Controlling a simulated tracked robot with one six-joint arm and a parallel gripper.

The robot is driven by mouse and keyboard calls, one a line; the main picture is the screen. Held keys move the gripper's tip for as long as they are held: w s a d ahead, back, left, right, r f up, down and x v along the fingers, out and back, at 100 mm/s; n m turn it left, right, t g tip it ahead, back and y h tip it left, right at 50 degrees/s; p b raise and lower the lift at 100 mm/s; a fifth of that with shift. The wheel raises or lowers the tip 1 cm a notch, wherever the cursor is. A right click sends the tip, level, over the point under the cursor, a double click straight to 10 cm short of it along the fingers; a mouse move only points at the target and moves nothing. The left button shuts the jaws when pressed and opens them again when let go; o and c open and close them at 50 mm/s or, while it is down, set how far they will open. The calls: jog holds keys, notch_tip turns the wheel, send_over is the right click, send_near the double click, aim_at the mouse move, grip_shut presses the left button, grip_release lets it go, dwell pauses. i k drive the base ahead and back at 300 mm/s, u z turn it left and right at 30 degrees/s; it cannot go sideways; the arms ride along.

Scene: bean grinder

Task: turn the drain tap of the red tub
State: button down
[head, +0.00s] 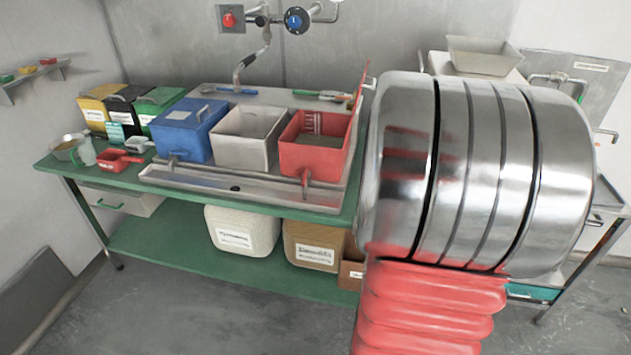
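The red tub (312,158) stands at the right end of a row of three tubs in a shallow grey tray (240,188) on the green bench. It is open at the top, and a white grid-like piece shows on its inner back wall. The tap's handle position is too small to read. My arm fills the right of the head view, close to the camera. My gripper is not visible, so its distance from the tap cannot be seen.
A lidded blue tub (188,129) and an open white tub (247,139) stand left of the red one. A red scoop (117,160) lies on the green bench (210,212). The floor in front is clear.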

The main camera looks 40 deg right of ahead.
aim_at(306, 174)
jog(key=u, duration=0.7)
jog(key=i, duration=1.3)
jog(key=z, duration=0.5)
jog(key=i, duration=0.8)
jog(key=z, duration=0.65)
